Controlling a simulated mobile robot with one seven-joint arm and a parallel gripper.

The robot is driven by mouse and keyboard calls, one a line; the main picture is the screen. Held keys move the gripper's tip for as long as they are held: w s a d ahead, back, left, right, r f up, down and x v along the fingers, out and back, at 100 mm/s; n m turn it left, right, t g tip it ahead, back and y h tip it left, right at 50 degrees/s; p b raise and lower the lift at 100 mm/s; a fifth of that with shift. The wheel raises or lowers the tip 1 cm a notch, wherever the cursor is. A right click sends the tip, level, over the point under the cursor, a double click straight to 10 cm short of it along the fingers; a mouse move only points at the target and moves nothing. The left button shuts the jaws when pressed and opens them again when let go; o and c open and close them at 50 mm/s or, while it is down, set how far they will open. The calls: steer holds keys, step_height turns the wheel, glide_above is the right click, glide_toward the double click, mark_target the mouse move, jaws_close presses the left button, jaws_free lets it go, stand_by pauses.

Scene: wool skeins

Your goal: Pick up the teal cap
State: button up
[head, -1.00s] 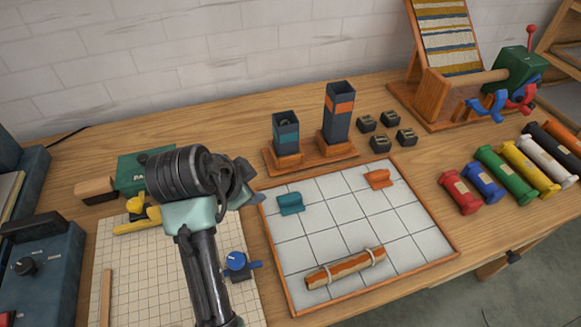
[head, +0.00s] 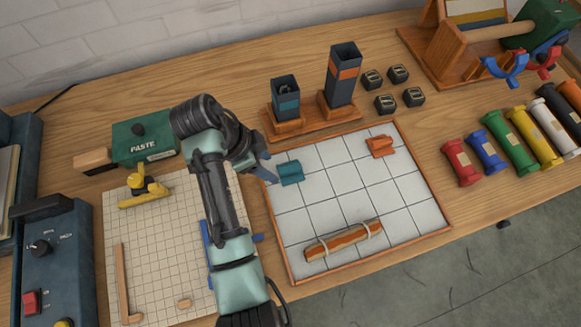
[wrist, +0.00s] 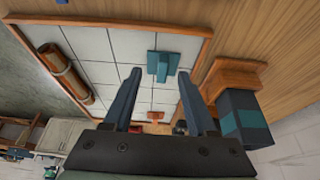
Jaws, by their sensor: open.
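The teal cap (head: 290,172) lies on the white gridded board (head: 322,203), near its left edge. In the wrist view the teal cap (wrist: 164,65) shows just beyond the fingertips, roughly between them. My gripper (head: 268,172) is at the left edge of the board, close to the cap's left side. In the wrist view my gripper (wrist: 158,80) has its two fingers well apart with nothing held between them. Whether a finger touches the cap cannot be told.
An orange cap (head: 382,146) and a tied roll (head: 343,240) lie on the board. A teal-banded tower (head: 286,98) and an orange-banded tower (head: 342,75) stand behind it. Several black blocks (head: 386,103) are right of the towers. Coloured skeins (head: 507,143) lie at right.

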mark_target(279, 172)
steer(key=shift+w+x, duration=0.15)
steer(key=shift+x, duration=1.25)
steer(key=shift+w+x, duration=0.1)
steer(key=shift+x, duration=1.3)
steer(key=shift+a, duration=0.1)
jaws_close()
